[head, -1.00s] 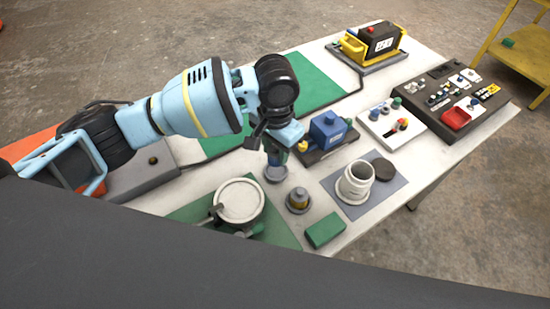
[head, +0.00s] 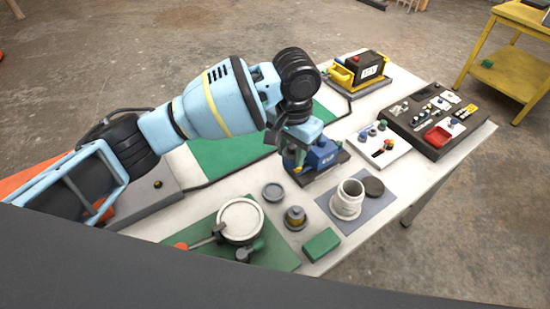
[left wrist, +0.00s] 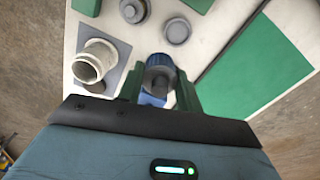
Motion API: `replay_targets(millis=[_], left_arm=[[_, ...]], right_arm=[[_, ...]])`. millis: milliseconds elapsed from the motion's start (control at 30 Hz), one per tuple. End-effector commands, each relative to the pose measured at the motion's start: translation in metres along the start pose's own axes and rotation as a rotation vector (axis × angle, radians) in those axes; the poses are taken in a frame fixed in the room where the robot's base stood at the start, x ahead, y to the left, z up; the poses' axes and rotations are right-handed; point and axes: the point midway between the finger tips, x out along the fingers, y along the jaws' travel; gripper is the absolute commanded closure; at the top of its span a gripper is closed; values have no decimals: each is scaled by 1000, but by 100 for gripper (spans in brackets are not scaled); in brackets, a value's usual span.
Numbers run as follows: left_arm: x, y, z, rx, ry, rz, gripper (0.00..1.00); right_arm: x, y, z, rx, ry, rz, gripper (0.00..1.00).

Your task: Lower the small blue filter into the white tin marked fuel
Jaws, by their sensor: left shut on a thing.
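My left gripper (head: 297,160) is shut on the small blue filter (left wrist: 159,76), a short cylinder with a grey end between the green fingers in the left wrist view (left wrist: 159,88). The gripper holds it up, in front of the blue boxy unit in the head view, where the filter is hard to make out. The white tin (head: 347,199) stands upright and open on a grey mat, right of and nearer than the gripper. It also shows in the left wrist view (left wrist: 96,62), left of the filter and apart from it. No marking is readable on it. My right gripper is not in view.
A dark round lid (head: 373,187) lies beside the tin on the grey mat (head: 361,213). A grey dish (head: 273,192), a brass-and-grey part (head: 295,218) and a green block (head: 321,243) stand left of the tin. The blue unit (head: 325,153) stands behind it.

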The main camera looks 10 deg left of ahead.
Motion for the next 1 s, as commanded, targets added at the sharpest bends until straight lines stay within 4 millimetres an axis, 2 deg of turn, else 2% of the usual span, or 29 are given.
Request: replay_targets(millis=[67,200,500,800,1000], left_arm=[[-10,12,-5,2,2,-2,87],[-16,31,-16,1,-4,2,87],[-22,75,-39,1,-8,3,87],[-5,116,-61,1,-11,5,87],[4,131,-70,-1,-11,4,87]], right_arm=[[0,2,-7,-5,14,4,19],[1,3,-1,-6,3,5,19],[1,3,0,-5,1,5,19],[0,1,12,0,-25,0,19],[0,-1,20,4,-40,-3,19]])
